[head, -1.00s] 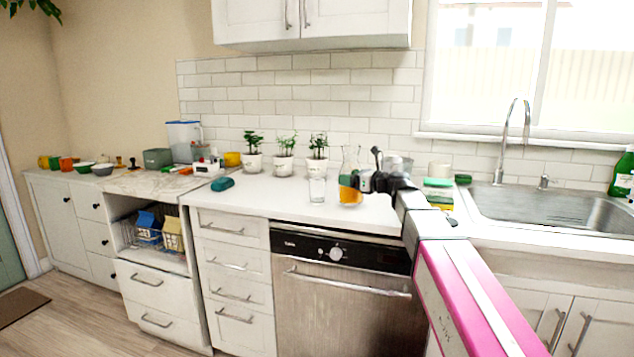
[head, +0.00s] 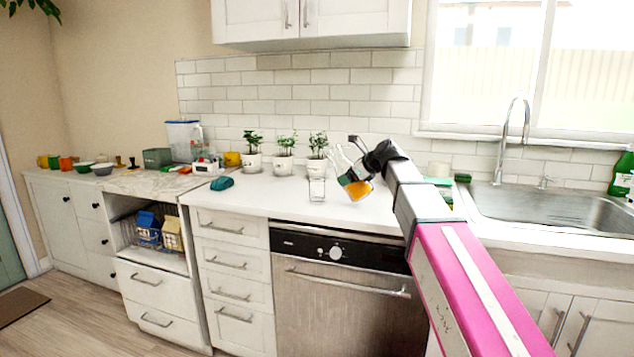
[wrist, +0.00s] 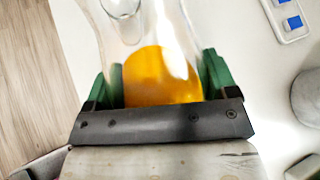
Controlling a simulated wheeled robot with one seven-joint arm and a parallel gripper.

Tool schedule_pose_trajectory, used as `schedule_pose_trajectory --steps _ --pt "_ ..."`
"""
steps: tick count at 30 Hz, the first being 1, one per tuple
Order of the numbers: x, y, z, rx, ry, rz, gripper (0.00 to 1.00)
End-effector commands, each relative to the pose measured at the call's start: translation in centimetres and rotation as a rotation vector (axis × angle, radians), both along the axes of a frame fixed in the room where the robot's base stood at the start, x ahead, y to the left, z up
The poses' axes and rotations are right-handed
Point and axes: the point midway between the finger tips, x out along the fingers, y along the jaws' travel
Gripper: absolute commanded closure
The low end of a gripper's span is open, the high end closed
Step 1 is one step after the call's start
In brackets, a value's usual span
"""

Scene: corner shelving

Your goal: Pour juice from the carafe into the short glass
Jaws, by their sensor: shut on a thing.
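The glass carafe (head: 358,188) with orange juice is tilted, its neck leaning up and left toward the short glass. My gripper (head: 348,181) is shut on the carafe's body above the counter. In the wrist view the carafe (wrist: 160,72) sits between the green finger pads, with orange juice in its lower part. The short clear glass (head: 317,189) stands upright on the white counter, just left of the carafe. It looks empty. A clear glass rim (wrist: 122,6) shows at the top of the wrist view, partly behind the carafe. I cannot see juice flowing.
Three potted plants (head: 286,163) stand behind the glass along the wall. A teal object (head: 222,183) lies to the left on the counter (head: 265,200). A sink (head: 560,208) with a tall faucet is at the right. The counter's front edge is close to the glass.

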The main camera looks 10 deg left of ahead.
Motion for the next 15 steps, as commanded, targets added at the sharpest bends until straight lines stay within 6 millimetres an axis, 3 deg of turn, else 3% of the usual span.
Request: schedule_pose_trajectory --steps 15 --pt "0.1 -1.0 -1.0 -0.327 0.005 -0.001 0.77"
